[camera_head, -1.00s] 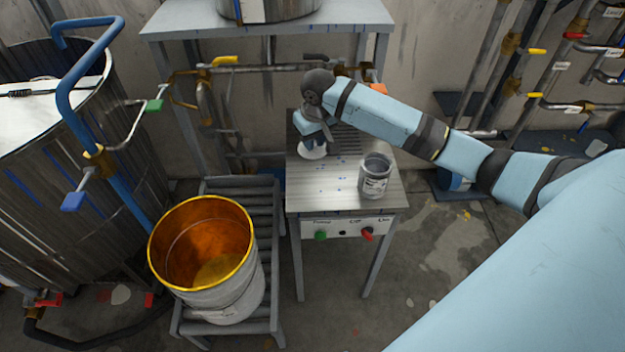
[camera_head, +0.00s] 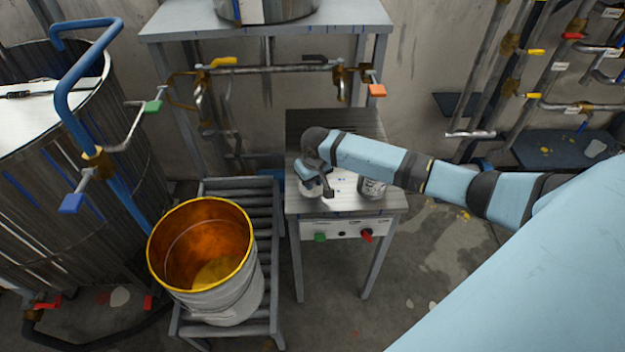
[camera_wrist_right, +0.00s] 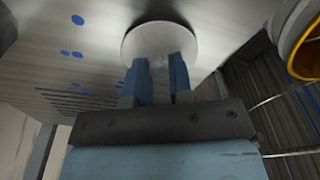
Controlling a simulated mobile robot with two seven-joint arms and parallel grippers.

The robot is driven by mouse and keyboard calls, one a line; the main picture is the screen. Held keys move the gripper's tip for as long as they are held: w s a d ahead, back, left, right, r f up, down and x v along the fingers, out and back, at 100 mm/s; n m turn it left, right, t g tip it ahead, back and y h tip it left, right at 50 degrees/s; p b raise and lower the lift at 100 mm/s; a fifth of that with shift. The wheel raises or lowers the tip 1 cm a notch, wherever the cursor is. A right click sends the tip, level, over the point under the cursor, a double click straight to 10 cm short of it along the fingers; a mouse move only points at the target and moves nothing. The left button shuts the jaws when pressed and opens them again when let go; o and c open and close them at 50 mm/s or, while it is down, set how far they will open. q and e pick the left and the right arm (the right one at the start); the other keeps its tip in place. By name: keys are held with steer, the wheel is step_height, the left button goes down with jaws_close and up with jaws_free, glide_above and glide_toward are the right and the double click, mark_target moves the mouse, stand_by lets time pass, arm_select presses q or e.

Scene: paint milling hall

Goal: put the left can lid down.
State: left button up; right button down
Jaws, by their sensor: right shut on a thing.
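The round white can lid (camera_head: 312,190) is at the front left of the small steel table (camera_head: 343,207). My right gripper (camera_head: 317,180) is shut on it from above and partly hides it. The lid also shows in the right wrist view (camera_wrist_right: 160,36), between the blue fingertips of the right gripper (camera_wrist_right: 160,68). I cannot tell whether the lid touches the tabletop. An open can (camera_head: 372,189) stands to the right of the lid, its top hidden behind my right arm. My left gripper is not in view.
The table's front panel (camera_head: 345,229) carries a green and a red button. A yellow-rimmed drum (camera_head: 222,300) stands on a roller rack (camera_head: 240,187) to the left. Pipes with valves (camera_head: 275,68) run behind the table. The back of the tabletop is clear.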

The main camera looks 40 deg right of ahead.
mark_target(315, 190)
steer(key=c, duration=1)
jaws_free()
steer(key=shift+f, duration=0.1)
step_height(315, 190, up, 12)
steer(key=s, duration=0.1)
steer(key=s+a+f+n+t+y, duration=0.3)
steer(key=s+a+f+t, duration=0.1)
steer(key=s+a+f, duration=0.75)
steer(key=s+a+t, duration=0.2)
steer(key=s, duration=0.2)
steer(key=s+a+f+t, duration=0.1)
steer(key=s+a, duration=0.1)
steer(key=s, duration=0.3)
steer(key=s+a+f+t, duration=0.1)
steer(key=s+t, duration=0.1)
steer(key=s, duration=0.3)
steer(key=shift+s+a+n+t, duration=0.2)
steer(key=shift+a+n+t, duration=0.1)
steer(key=shift+a+n, duration=0.1)
